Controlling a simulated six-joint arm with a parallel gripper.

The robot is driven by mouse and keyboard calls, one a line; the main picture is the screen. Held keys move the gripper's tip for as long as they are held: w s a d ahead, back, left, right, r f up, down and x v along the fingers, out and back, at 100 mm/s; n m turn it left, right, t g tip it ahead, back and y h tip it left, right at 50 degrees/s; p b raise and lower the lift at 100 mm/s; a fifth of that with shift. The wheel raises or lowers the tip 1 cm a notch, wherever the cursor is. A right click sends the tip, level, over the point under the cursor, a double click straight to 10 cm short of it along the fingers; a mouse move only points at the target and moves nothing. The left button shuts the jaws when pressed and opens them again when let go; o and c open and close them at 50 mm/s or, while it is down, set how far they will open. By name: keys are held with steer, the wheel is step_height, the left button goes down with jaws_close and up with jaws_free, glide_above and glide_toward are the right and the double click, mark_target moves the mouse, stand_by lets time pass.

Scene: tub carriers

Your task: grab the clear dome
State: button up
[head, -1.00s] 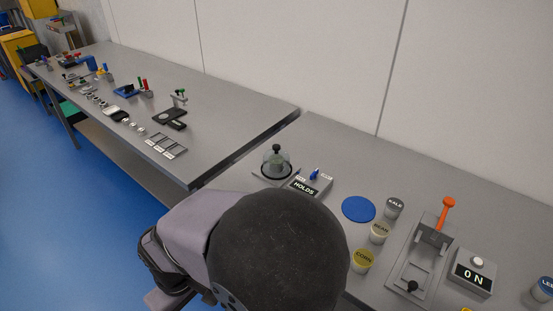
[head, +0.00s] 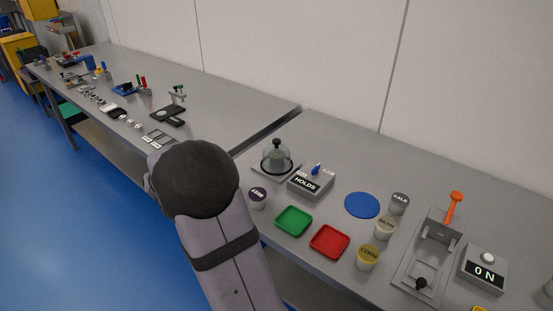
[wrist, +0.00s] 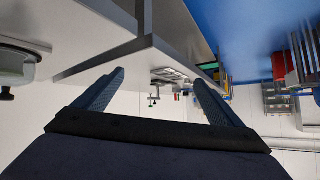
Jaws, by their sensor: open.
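The clear dome (head: 272,159) has a black knob on top and stands upright on a flat grey base plate (head: 262,172), near the left end of the right-hand bench in the head view. In the wrist view, which is upside down, the dome (wrist: 14,64) shows at the left edge, partly cut off, with its knob pointing down in the picture. My gripper (wrist: 160,82) is open and empty, its two blue fingers apart. The dome lies to the left of both fingers, not between them. In the head view my arm hides the gripper.
Right of the dome is a box marked HOLDS (head: 309,184) with a blue switch. In front are a dark-lidded tub (head: 258,197), a green tray (head: 293,221) and a red tray (head: 329,241). A blue disc (head: 362,205) and several tubs stand further right. A second bench (head: 225,95) is behind.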

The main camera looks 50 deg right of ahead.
mark_target(268, 160)
steer(key=d+m+h, duration=0.1)
steer(key=d, duration=0.3)
steer(key=s+d+m+g+h+b, duration=0.1)
steer(key=d+m+h, duration=0.1)
steer(key=d, duration=0.3)
steer(key=s+d+f+m+g+h, duration=0.1)
steer(key=d+h, duration=0.1)
steer(key=d, duration=0.3)
steer(key=shift+s, duration=0.2)
steer(key=s+d+m+g+h, duration=0.1)
steer(key=d, duration=0.1)
steer(key=s+d+f+m+g+h+b, duration=0.1)
steer(key=s+d, duration=0.1)
steer(key=s+d+m+g, duration=0.1)
steer(key=s+d+g, duration=0.1)
steer(key=d, duration=0.1)
steer(key=shift+s+d+f+m+h, duration=0.1)
steer(key=shift+s+f+m+h, duration=0.1)
steer(key=shift+s+m+h, duration=0.15)
steer(key=s+d+g, duration=0.1)
steer(key=s+d+f+m+g, duration=0.1)
steer(key=s, duration=0.1)
steer(key=s+d+m+g+h, duration=0.1)
steer(key=s, duration=0.1)
steer(key=shift+d+f+b, duration=0.15)
steer(key=shift+b, duration=0.25)
steer(key=shift+p+x, duration=0.85)
steer(key=shift+x, duration=2.75)
steer(key=shift+r, duration=0.2)
steer(key=c, duration=1.3)
